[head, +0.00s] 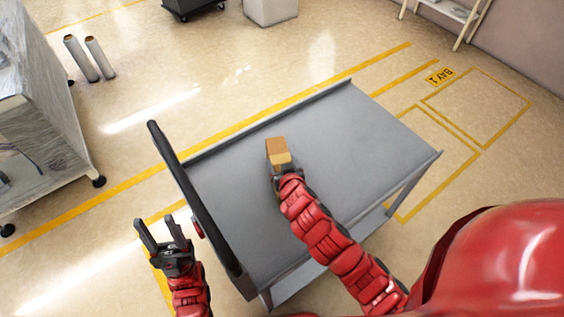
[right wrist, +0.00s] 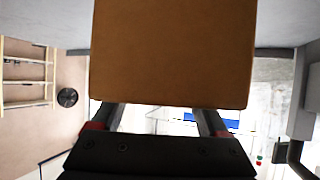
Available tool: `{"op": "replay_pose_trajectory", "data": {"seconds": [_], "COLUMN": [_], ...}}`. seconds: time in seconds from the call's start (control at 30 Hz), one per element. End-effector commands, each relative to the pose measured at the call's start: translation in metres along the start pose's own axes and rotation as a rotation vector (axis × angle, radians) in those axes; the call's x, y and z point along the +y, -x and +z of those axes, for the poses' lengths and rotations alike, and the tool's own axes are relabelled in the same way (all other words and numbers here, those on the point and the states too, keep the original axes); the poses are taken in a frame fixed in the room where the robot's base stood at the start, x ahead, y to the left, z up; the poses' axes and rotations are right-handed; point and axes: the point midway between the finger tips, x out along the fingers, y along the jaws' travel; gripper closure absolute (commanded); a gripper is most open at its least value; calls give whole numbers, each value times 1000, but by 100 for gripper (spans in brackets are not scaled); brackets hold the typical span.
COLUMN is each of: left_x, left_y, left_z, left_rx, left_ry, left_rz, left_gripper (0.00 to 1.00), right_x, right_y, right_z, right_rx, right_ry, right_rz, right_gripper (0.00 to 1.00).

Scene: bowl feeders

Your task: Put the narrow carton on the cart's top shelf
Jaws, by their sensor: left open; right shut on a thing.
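The narrow carton (head: 278,150) is a small brown box above the cart's grey top shelf (head: 350,135) in the head view. My right gripper (head: 284,172) is shut on it; the head view does not make clear whether the carton touches the shelf. In the right wrist view the carton (right wrist: 172,50) fills the upper middle, between the fingers of my right gripper (right wrist: 160,115). My left gripper (head: 160,232) is open and empty, to the left of the cart's black handle (head: 190,200).
The top shelf is otherwise bare, with a raised rim along its far side. A wrapped load on a wheeled base (head: 40,110) stands at the left, with two grey cylinders (head: 90,58) behind it. A white box (head: 270,10) is on the floor at the back.

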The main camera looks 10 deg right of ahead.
Motion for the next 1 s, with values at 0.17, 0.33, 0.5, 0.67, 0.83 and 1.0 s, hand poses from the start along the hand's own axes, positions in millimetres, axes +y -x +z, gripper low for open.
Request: {"op": "replay_pose_trajectory", "data": {"seconds": [0.17, 0.33, 0.5, 0.67, 0.83, 1.0], "left_x": [0, 0, 0, 0, 0, 0], "left_y": [-1, 2, 2, 2, -3, 6], "left_z": [0, 0, 0, 0, 0, 1], "left_rx": [0, 0, 0, 0, 0, 0], "left_ry": [0, 0, 0, 0, 0, 0], "left_rz": [0, 0, 0, 0, 0, 0], "left_gripper": [50, 50, 50, 50, 50, 50], "right_x": [0, 0, 0, 0, 0, -1], "right_y": [-2, -3, -3, -3, 0, 15], "right_z": [2, 4, 4, 4, 0, 2], "right_rx": [4, 4, 3, 3, 2, 7], "right_ry": [2, 1, 1, 1, 1, -1], "right_rz": [0, -1, -1, -1, -1, -4], "right_gripper": [100, 100, 1, 0, 0, 0]}}
